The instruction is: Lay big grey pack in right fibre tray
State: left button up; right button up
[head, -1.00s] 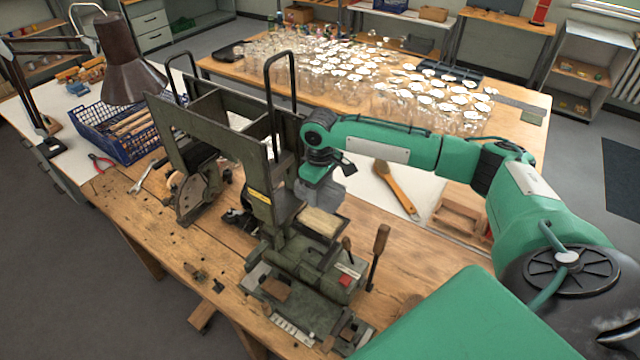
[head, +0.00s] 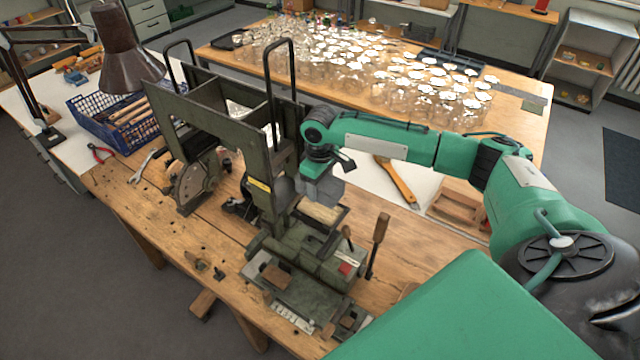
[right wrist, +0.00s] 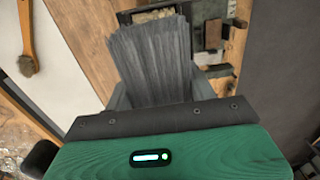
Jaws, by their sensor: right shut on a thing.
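My right gripper (head: 323,192) is beside the green machine's upright in the head view, above its bed. In the right wrist view the right gripper (right wrist: 161,92) is shut on the big grey pack (right wrist: 153,60), a thick bundle of grey fibres between its two grey fingers. In the head view I cannot clearly tell the pack from the grey fingers. A dark-rimmed tray with a tan fibre pack (head: 320,213) lies just below the gripper; the tan pack (right wrist: 153,14) also shows past the grey bundle's end. I cannot tell which tray is the right one. My left gripper is not in view.
The machine's upright frame (head: 262,150) with tall black hoops stands close left of the gripper. A wooden-handled lever (head: 379,238) rises at the right front. A brush (head: 396,182) lies on a white sheet behind. Many glass jars (head: 350,78) crowd the back table.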

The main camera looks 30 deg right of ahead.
jog(key=shift+f, duration=1.35)
dwell(2.0)
jog(key=o, duration=1.1)
jog(key=shift+c, duration=0.2)
jog(key=shift+o, duration=0.5)
jog(key=o, duration=0.3)
jog(key=shift+r, duration=4)
